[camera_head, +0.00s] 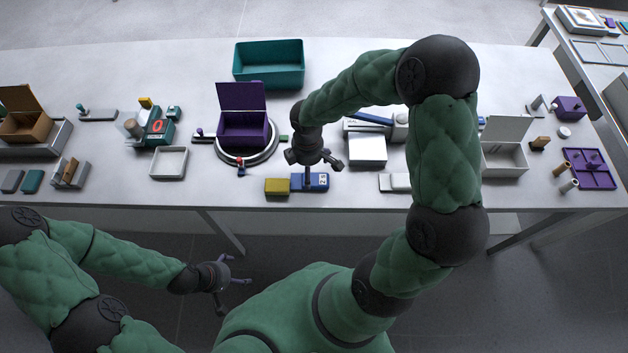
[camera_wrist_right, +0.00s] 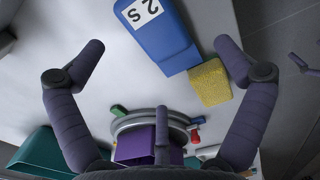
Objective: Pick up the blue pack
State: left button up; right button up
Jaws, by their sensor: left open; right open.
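The blue pack (camera_head: 321,182) lies near the front edge of the table, just right of the yellow pack (camera_head: 277,187). In the right wrist view the blue pack (camera_wrist_right: 165,38) shows a white label with dark characters. My right gripper (camera_head: 314,166) is open and empty above the pack, its fingers pointing down. In the right wrist view its fingers (camera_wrist_right: 160,50) are spread apart, with the blue pack beyond them at the top. My left gripper (camera_head: 236,284) is open and empty, low in front of the table.
A purple open box (camera_head: 243,128) stands on a round base to the left, with a teal bin (camera_head: 268,66) behind. A white block (camera_head: 367,150) and a low white piece (camera_head: 394,182) lie to the right. Clear tabletop lies left of the yellow pack.

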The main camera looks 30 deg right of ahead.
jog(key=f, duration=0.1)
jog(key=f+b, duration=0.1)
jog(key=f, duration=0.3)
jog(key=shift+w+d, duration=0.1)
jog(key=shift+d, duration=0.2)
jog(key=shift+c, duration=0.3)
jog(key=c, duration=1.1)
